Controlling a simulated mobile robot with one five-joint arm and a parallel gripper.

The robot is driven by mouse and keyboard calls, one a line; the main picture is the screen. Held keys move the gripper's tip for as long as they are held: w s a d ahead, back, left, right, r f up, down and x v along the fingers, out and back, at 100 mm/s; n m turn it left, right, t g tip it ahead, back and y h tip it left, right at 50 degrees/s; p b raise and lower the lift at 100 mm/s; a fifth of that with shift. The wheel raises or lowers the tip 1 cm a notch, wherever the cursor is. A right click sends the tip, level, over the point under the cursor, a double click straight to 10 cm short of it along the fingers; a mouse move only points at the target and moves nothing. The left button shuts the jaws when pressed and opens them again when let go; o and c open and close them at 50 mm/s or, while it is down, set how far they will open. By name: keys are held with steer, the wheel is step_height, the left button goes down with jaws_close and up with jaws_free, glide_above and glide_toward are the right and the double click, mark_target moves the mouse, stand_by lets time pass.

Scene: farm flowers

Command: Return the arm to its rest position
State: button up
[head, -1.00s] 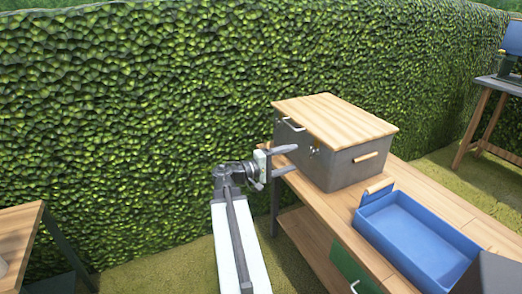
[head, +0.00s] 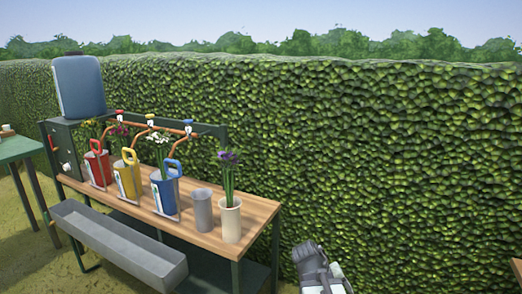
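Part of my arm, a grey wrist joint with a pale plate, shows at the bottom edge of the head view, right of the wooden bench. My gripper (head: 336,272) seems to be at this pale plate. Its fingers cannot be made out, so I cannot tell whether it is open or shut. I see nothing held there. Most of my arm is below the frame.
A wooden bench (head: 262,208) holds red (head: 98,168), yellow (head: 124,180) and blue (head: 163,195) buckets, a grey cup (head: 202,210) and a cream vase (head: 230,222) with purple flowers. A grey trough (head: 120,246) is in front. A hedge (head: 380,160) stands behind.

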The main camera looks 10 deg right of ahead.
steer(key=s+a+f+g+y+p, duration=0.1)
steer(key=s+a+f+y+p, duration=0.15)
steer(key=a+y, duration=0.75)
steer(key=a+r+h+p, duration=0.2)
steer(key=r+p, duration=1.3)
steer(key=r, duration=0.1)
steer(key=a+r+h+p, duration=0.1)
steer(key=a+r+p, duration=0.1)
steer(key=r+p, duration=1.3)
steer(key=shift+r+h+p, duration=0.3)
steer(key=shift+r+h, duration=0.1)
steer(key=shift+r, duration=0.2)
steer(key=shift+f, duration=0.1)
